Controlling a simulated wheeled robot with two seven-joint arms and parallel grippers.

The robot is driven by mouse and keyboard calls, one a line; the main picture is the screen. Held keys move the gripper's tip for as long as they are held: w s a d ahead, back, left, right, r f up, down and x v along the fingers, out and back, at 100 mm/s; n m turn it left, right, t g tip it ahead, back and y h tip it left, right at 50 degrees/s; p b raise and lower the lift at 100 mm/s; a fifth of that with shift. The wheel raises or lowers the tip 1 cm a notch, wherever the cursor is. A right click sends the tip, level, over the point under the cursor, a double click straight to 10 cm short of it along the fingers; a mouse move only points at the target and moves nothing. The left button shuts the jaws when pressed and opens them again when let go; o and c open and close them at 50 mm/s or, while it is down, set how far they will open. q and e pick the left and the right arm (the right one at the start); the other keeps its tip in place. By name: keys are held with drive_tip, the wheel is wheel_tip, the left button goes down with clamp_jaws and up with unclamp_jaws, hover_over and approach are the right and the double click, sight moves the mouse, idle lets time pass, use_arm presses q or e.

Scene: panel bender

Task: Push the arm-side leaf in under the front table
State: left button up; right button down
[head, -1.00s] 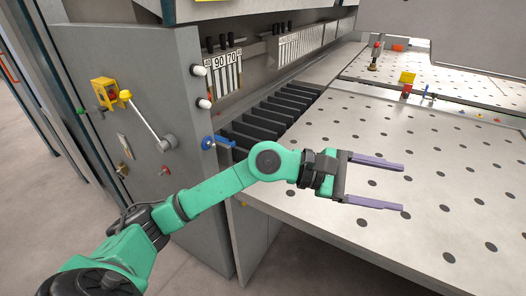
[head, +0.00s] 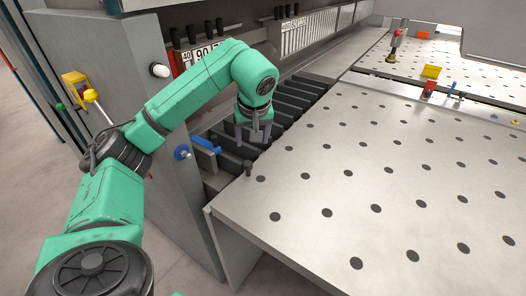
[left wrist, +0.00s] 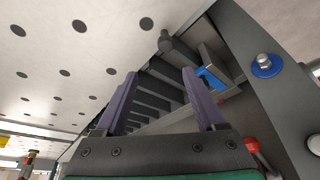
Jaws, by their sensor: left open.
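The front table (head: 330,180) is a pale metal plate with dark holes, also seen in the left wrist view (left wrist: 90,40). Along its left edge lies a row of dark slats (head: 290,103), which also show in the left wrist view (left wrist: 155,95). A dark upright peg (head: 248,167) stands by the table's near left corner, also seen in the left wrist view (left wrist: 166,42). I cannot tell for sure which part is the arm-side leaf. My left gripper (head: 252,136) points down, open and empty, over the slats just beyond the peg; its fingers show in the left wrist view (left wrist: 158,76).
A blue handle (head: 206,146) and a blue-collared bolt (head: 182,153) sit left of the slats, by the grey machine housing (head: 170,195). A red clamp (head: 429,88) and a yellow block (head: 431,71) stand at the table's far edge. The tabletop is clear.

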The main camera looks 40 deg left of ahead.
use_arm(q)
drive_tip(key=p, duration=0.2)
approach(247, 163)
wheel_tip(247, 163, down, 2)
drive_tip(key=x, duration=0.4)
drive_tip(key=w+p+x, duration=0.1)
drive_tip(key=x, duration=0.1)
drive_tip(key=shift+a+f, duration=0.15)
drive_tip(key=shift+a, duration=0.05)
drive_tip(key=shift+a+f, duration=0.1)
drive_tip(key=shift+f, duration=0.2)
drive_tip(key=shift+s, duration=0.2)
drive_tip(key=shift+w, duration=0.1)
drive_tip(key=c, duration=1)
clamp_jaws()
use_arm(e)
drive_tip(key=s+r, duration=0.2)
drive_tip(key=r, duration=0.1)
drive_tip(key=shift+s+d, duration=0.15)
drive_tip(key=shift+s, duration=0.25)
